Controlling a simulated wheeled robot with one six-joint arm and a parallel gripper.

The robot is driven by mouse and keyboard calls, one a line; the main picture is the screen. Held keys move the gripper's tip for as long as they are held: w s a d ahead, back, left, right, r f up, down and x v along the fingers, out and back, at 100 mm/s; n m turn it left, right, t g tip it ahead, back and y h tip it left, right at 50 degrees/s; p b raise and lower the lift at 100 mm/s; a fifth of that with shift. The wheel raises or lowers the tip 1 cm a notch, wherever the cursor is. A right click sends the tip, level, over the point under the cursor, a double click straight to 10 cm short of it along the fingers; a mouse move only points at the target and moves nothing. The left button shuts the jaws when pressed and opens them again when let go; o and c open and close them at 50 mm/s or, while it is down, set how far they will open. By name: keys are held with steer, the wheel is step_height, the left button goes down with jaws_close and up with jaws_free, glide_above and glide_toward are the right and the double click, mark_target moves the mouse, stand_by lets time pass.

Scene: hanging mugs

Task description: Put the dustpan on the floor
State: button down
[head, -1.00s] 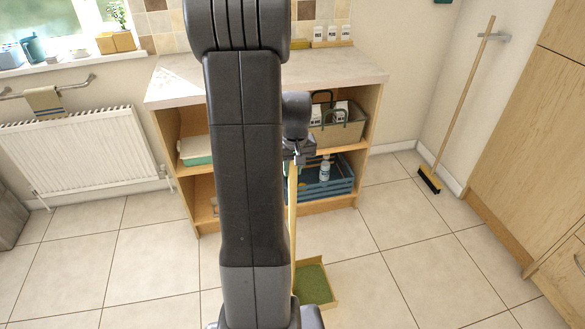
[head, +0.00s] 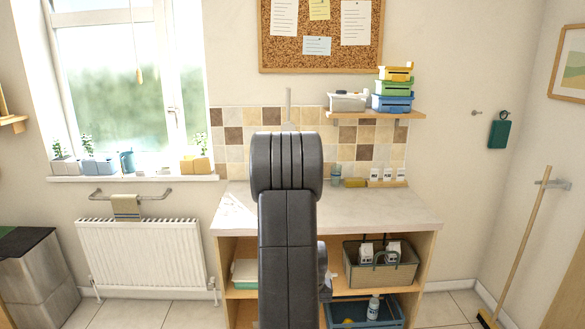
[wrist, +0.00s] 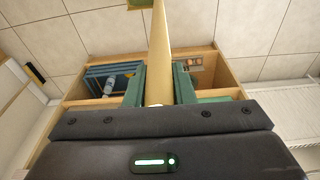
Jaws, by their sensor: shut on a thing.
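The dustpan (wrist: 160,50) has a long pale wooden handle. In the wrist view the handle runs from between my green fingers up to the top edge, where a small green and tan bit of the pan shows. My gripper (wrist: 158,88) is shut on the handle. The tiled floor (wrist: 90,35) shows in the wrist view, and a strip of the floor (head: 450,310) shows in the head view. In the head view my arm hides most of my gripper, and the dustpan does not show. I cannot tell whether the pan touches the floor.
An open wooden shelf unit with a pale worktop (head: 390,212) stands close by, holding a basket (head: 380,268) and a blue crate (head: 366,312). A broom (head: 520,240) leans at the right wall. A radiator (head: 140,258) is at the left.

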steer(key=shift+w+a+r+p, duration=0.1)
steer(key=shift+a+r+p, duration=0.15)
steer(key=shift+a+p, duration=0.6)
steer(key=shift+s+a+r+p, duration=0.1)
steer(key=shift+a+r+p, duration=0.1)
steer(key=shift+a+p, duration=0.6)
steer(key=shift+w+a+r+p, duration=0.1)
steer(key=shift+a+r+p, duration=0.15)
steer(key=shift+a+p, duration=0.55)
steer(key=shift+a, duration=0.1)
steer(key=shift+r, duration=0.15)
